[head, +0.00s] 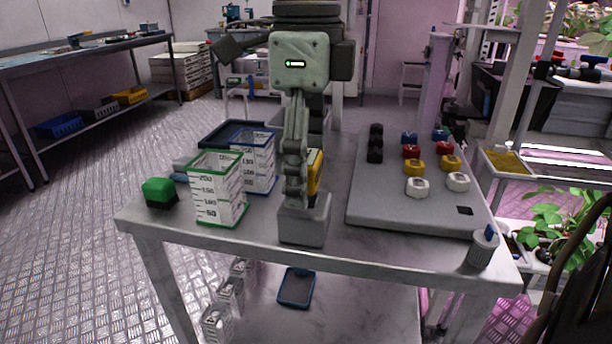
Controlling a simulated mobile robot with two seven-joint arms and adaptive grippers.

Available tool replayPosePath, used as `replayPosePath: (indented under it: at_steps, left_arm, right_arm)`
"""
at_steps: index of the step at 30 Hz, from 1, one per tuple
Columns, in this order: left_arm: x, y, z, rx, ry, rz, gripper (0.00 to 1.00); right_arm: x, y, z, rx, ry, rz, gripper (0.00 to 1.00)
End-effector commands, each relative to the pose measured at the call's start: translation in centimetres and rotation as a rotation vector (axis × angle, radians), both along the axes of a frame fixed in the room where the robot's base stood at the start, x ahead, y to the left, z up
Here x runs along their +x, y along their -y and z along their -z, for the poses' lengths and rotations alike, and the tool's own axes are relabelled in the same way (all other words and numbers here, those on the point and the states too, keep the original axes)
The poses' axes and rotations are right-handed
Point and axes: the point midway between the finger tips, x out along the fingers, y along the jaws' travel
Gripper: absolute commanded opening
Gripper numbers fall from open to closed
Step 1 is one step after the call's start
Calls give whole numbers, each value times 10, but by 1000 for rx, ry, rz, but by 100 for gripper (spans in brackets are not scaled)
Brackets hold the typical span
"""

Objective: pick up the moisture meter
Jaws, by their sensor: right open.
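A yellow and dark device, which looks like the moisture meter (315,172), stands upright in a grey block-shaped holder (303,226) near the front middle of the table. My right gripper (297,184) points straight down over the holder, with its fingertips low beside the meter's body. It is open. The near finger covers much of the meter, so I cannot tell whether the fingers touch it or whether the far finger is behind it. My left gripper is not in view.
On the right lies a grey board (420,205) with several coloured knobs. A grey cylinder (483,248) stands at the table's (385,254) front right corner.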

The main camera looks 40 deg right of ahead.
Motion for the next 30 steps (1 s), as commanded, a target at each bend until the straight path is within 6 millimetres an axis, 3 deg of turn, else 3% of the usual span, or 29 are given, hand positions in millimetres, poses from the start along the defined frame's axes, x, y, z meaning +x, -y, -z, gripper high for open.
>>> replayPosePath:
  at_steps: [3, 17, 25, 30]
  left_arm:
    - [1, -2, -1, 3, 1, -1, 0]
    - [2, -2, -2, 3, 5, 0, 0]
    - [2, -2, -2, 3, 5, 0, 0]
    - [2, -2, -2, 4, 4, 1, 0]
  right_arm:
    - [0, 0, 0, 0, 0, 0, 69]
    - [0, 0, -1, -1, 1, 0, 12]
    - [0, 0, -2, 0, 1, 0, 12]
    - [1, 0, -14, -1, 3, 1, 12]
